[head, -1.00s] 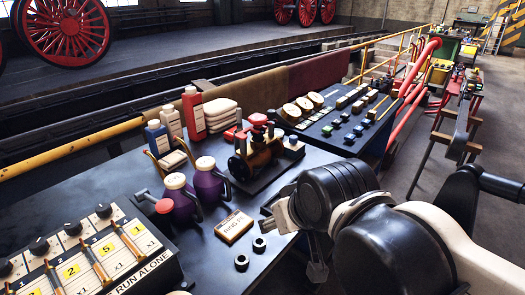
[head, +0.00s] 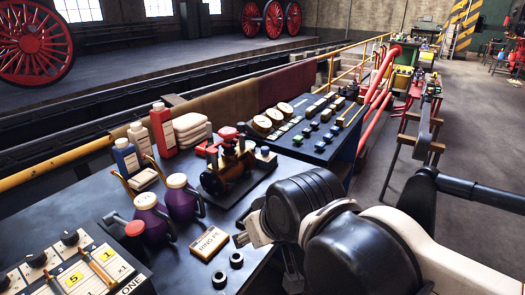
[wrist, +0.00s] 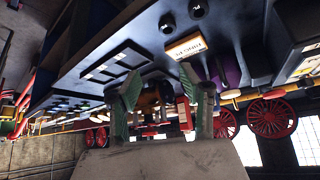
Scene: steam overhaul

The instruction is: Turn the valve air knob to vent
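I cannot make out a knob marked valve air or vent. Black round knobs (head: 70,237) line the top of a light panel (head: 100,262) at the lower left of the head view, its left part cut off. A dark console (head: 318,150) with round gauges and several small knobs stands farther back; its lettering is too small to read. A brass valve assembly with a red top (head: 228,165) stands on the bench, and it also shows beyond my fingers in the wrist view (wrist: 152,98). My gripper (wrist: 160,80) is open, with nothing between its fingers. In the head view my arm hides much of it.
A yellow rail (head: 55,168) runs behind. Open floor lies at the right.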

